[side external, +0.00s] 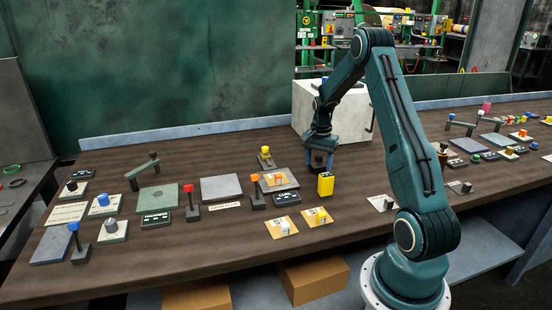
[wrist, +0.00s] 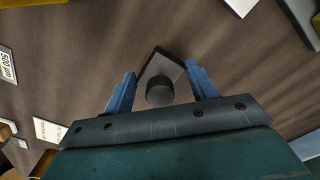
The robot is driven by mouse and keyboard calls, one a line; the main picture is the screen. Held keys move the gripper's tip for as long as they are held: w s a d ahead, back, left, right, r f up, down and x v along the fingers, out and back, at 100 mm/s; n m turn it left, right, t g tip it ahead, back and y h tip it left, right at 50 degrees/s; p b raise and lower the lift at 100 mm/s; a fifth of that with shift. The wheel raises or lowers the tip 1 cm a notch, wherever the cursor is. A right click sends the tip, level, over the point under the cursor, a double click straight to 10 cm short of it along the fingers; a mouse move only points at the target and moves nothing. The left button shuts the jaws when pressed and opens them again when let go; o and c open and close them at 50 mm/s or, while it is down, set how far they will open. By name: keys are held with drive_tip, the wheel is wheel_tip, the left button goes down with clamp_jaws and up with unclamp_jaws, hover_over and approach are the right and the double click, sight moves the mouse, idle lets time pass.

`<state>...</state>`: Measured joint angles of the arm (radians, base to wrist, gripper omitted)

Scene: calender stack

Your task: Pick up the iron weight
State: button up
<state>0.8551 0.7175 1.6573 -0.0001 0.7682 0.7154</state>
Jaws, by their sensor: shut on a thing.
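The iron weight (wrist: 160,90), a dark grey block with a round knob, sits between the two blue fingers in the wrist view. My gripper (wrist: 160,72) is shut on it, one finger on each side. In the side view my gripper (side external: 320,168) points down over the table, in front of the pale box.
A yellow block (side external: 325,184) stands just in front of my gripper. A large pale box (side external: 350,118) stands behind it. To the left are an orange-topped lever (side external: 257,190), a grey plate (side external: 221,188) and a yellow-topped lever (side external: 265,156). Bare wooden table (side external: 358,178) lies to the right.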

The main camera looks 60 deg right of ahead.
sight(319, 156)
wheel_tip(319, 156, up, 20)
drive_tip(key=shift+f, duration=0.25)
idle(0.3)
idle(0.5)
